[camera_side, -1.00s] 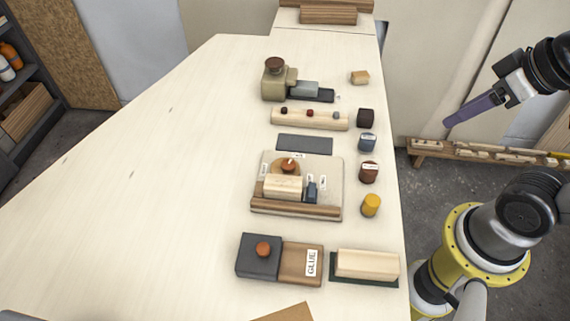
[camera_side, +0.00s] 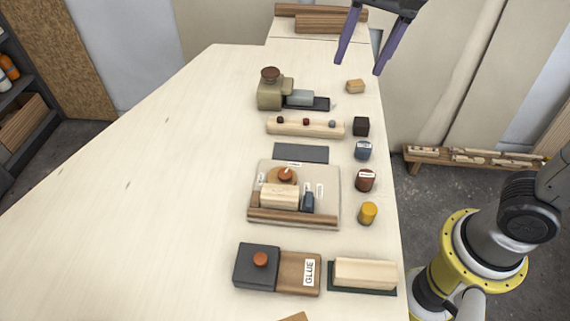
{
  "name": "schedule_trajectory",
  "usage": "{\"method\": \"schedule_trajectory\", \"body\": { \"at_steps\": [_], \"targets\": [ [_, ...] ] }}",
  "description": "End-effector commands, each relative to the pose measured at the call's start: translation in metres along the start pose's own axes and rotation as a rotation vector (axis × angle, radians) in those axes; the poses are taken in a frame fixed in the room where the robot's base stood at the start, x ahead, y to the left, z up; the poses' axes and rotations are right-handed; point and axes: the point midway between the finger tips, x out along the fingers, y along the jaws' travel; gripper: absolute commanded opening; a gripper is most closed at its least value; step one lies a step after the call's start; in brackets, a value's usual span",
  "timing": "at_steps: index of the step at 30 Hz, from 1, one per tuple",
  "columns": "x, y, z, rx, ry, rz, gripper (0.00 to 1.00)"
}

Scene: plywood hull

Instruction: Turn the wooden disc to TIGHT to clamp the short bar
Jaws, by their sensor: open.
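The wooden disc (camera_side: 282,174) with an orange-brown knob sits at the back of a pale clamp board (camera_side: 331,212) in the middle of the table. Small white labels stand around the disc, too small to read. A short light wooden bar (camera_side: 279,196) lies in front of the disc, between it and a brown wooden rail (camera_side: 292,217) along the board's front. A dark blue block (camera_side: 308,201) stands at the bar's right end. My gripper (camera_side: 361,66) is open and empty, high above the far end of the table, well away from the disc. Its two purple fingers point down.
A dark box with an orange knob (camera_side: 260,260) and a GLUE-labelled block (camera_side: 309,270) stand at the front, beside a pale block on a green base (camera_side: 364,272). Several small blocks, including a yellow cylinder (camera_side: 368,213), line the right edge. The table's left side is clear.

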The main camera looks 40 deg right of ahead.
Motion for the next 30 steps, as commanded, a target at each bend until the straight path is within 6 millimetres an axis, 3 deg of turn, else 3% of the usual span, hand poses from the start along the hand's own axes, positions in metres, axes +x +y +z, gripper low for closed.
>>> {"method": "schedule_trajectory", "body": {
  "at_steps": [1,4,10,15,20,30],
  "targets": [
    [0.011,-0.021,0.007,-0.005,-0.02,0.03,0.64],
    [0.031,-0.053,0.022,-0.026,-0.047,0.076,0.64],
    [0.073,-0.089,0.056,-0.124,-0.082,0.15,0.64],
    [0.091,-0.091,0.073,-0.165,-0.096,0.188,0.64],
    [0.104,-0.088,0.074,-0.167,-0.096,0.188,0.64],
    [0.167,-0.075,0.079,-0.166,-0.096,0.189,0.64]
  ]
}}
